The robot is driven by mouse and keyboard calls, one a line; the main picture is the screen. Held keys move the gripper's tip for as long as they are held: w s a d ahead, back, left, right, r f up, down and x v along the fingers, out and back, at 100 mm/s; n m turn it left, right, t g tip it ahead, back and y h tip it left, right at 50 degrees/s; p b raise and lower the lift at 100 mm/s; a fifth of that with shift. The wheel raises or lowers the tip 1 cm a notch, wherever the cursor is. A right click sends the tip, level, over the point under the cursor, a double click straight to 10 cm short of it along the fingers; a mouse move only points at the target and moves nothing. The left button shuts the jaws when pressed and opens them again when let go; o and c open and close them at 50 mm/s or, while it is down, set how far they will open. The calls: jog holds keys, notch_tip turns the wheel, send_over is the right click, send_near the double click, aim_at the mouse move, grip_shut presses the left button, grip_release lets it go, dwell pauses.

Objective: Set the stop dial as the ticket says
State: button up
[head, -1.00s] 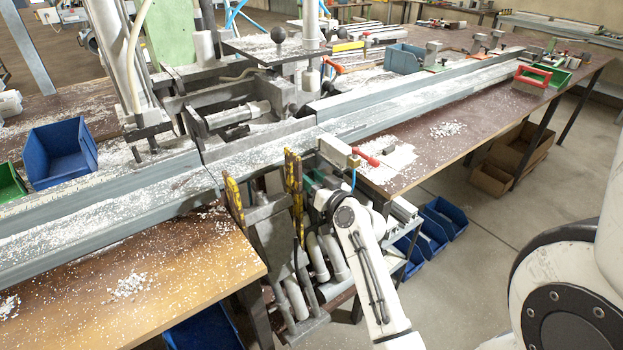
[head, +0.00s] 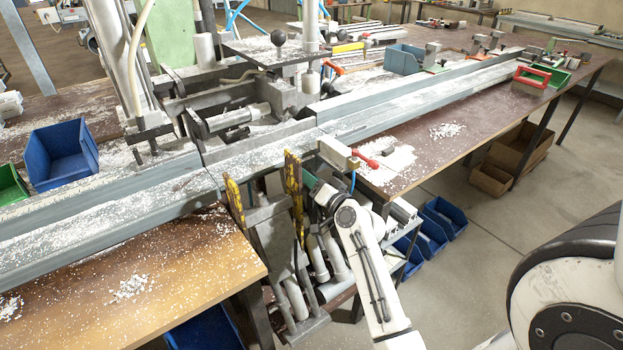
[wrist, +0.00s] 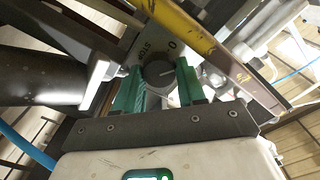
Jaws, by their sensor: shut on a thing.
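The stop dial (wrist: 158,72) is a dark round knob with a pale index line, on a grey plate (wrist: 145,50). The plate carries the word STOP, turned over in this view, and a 0 near the dial's upper right. The index line points roughly right, below the 0. My gripper (wrist: 157,80) is shut on the dial, with a green finger on each side of it. In the head view my gripper (head: 311,184) is under the bench front, right of the yellow-edged uprights, and the dial is hidden. I cannot make out a ticket.
Yellow-edged uprights (head: 292,185) stand close to the left of my gripper. A clamp with a red handle (head: 364,158) sits just above it at the bench edge. Long grey profiles (head: 400,100) run along the bench. Blue bins (head: 445,218) stand low at right; the floor there is open.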

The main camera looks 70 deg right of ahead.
jog(key=m+p, duration=0.1)
jog(key=m, duration=0.4)
jog(key=shift+f, duration=0.1)
dwell(0.5)
jog(key=o, duration=0.8)
jog(key=shift+s, duration=0.1)
jog(key=shift+b+v, duration=0.5)
jog(key=shift+v, duration=4.85)
